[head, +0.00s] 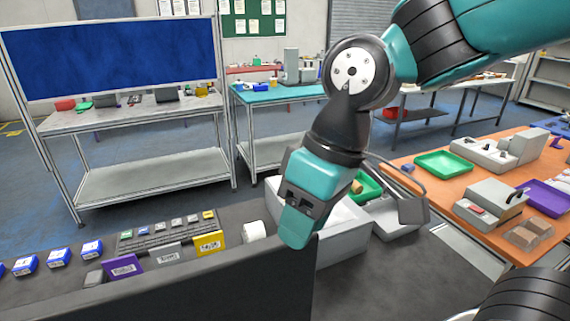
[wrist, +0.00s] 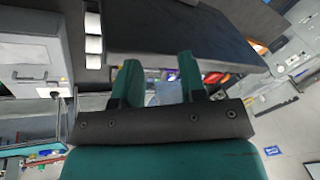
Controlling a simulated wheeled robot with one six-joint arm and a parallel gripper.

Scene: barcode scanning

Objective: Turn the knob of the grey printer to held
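My gripper (head: 298,232) hangs over the dark bench, beside its raised black front panel. In the wrist view its two green fingers (wrist: 158,75) stand apart with nothing held between them. A grey machine (head: 493,203) with a red part and a dark lever or knob sits on the orange table at right, well away from my gripper. Another grey machine (head: 507,150) stands behind it. A grey box-like unit (head: 395,213) sits right of my gripper, partly behind my arm. I cannot tell which is the printer, nor read any knob setting.
The dark bench (head: 180,285) carries blue boxes (head: 58,257), a purple card (head: 122,268), a yellow card (head: 209,243) and a white roll (head: 254,231). A white bin (head: 345,240) stands behind my gripper. Green (head: 443,163) and purple (head: 547,195) trays lie on the orange table (head: 410,177).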

